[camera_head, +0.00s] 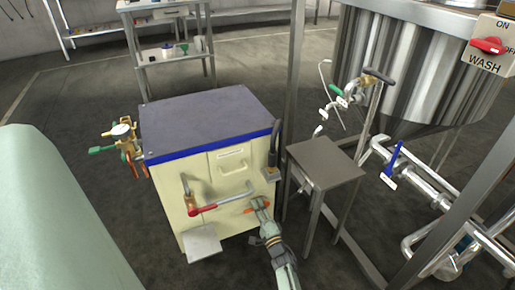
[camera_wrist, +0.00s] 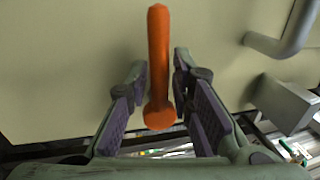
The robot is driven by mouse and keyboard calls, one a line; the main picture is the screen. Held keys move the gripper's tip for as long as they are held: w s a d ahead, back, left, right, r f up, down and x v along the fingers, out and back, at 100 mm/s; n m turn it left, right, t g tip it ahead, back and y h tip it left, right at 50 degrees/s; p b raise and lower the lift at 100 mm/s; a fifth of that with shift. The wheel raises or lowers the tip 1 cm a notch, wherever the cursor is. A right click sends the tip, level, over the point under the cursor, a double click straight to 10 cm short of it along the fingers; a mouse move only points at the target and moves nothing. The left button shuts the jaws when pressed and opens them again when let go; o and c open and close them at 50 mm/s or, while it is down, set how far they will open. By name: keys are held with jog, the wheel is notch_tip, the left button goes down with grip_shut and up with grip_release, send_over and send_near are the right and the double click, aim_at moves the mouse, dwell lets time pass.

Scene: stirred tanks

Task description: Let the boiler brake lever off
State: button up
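The boiler appears to be the cream cabinet (camera_head: 228,180) with a dark top and blue band. An orange lever (camera_wrist: 158,65) is upright against its cream face in the wrist view. My gripper (camera_wrist: 160,78) is open, with one finger on each side of this lever and gaps visible between. In the head view, my gripper (camera_head: 260,205) is at the cabinet's lower right front, and bits of orange (camera_head: 250,210) show beside it. A black upright lever (camera_head: 274,143) stands at the cabinet's right edge. I cannot tell from any label which lever is the brake.
A red-handled valve (camera_head: 203,210) on a pipe juts from the cabinet front, left of my gripper. A small metal table (camera_head: 326,166) stands close on the right, beside a steel tank (camera_head: 400,70). A grey box (camera_wrist: 284,103) is right of the fingers in the wrist view.

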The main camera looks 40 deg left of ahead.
jog(key=shift+o, duration=1.1)
